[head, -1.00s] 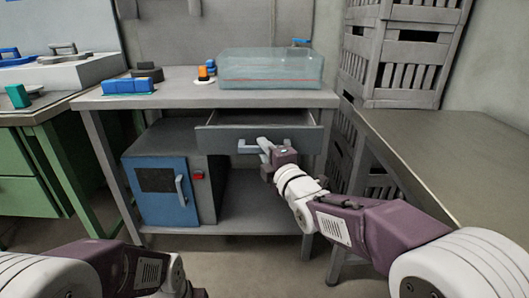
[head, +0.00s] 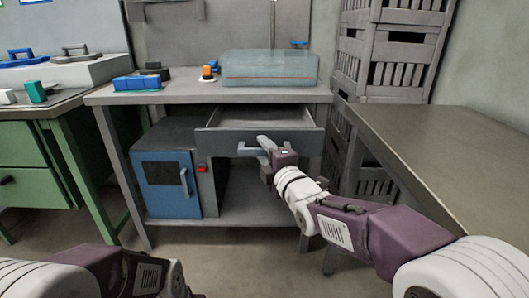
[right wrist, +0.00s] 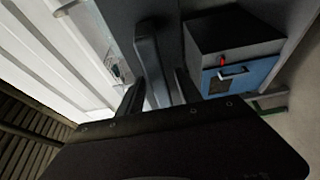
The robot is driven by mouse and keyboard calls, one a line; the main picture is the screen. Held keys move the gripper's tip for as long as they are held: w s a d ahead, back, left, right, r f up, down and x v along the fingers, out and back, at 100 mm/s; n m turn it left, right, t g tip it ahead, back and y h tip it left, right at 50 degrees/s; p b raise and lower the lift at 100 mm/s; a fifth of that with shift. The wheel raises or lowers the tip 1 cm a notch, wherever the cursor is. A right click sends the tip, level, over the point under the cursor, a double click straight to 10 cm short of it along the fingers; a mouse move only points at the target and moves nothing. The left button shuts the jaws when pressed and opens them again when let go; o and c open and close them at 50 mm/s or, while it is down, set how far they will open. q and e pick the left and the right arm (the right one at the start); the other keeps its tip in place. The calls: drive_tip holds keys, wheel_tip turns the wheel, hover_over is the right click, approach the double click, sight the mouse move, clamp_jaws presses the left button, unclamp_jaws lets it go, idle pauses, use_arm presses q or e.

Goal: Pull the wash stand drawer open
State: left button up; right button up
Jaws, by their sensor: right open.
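The wash stand (head: 115,98) is a grey table with a grey drawer (head: 215,143) under its top. The drawer stands partly open, and its inside shows as an empty grey tray. My right gripper (head: 266,146) is at the drawer's pale handle (head: 247,151). In the right wrist view, the two dark fingers (right wrist: 160,92) are open, one on each side of the grey handle bar (right wrist: 148,55). I cannot tell whether they touch it. My left arm shows at the lower left of the head view, but its fingers are out of frame.
A clear bluish tub (head: 270,69) and a blue block (head: 137,83) stand on the top. A blue-fronted cabinet (head: 167,185) stands below, left of the drawer. A bare table (head: 460,150) is at right, beside stacked grey crates (head: 400,60). Floor in front is clear.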

drive_tip(key=p+v, duration=0.2)
drive_tip(key=v, duration=0.7)
drive_tip(key=shift+p, duration=0.35)
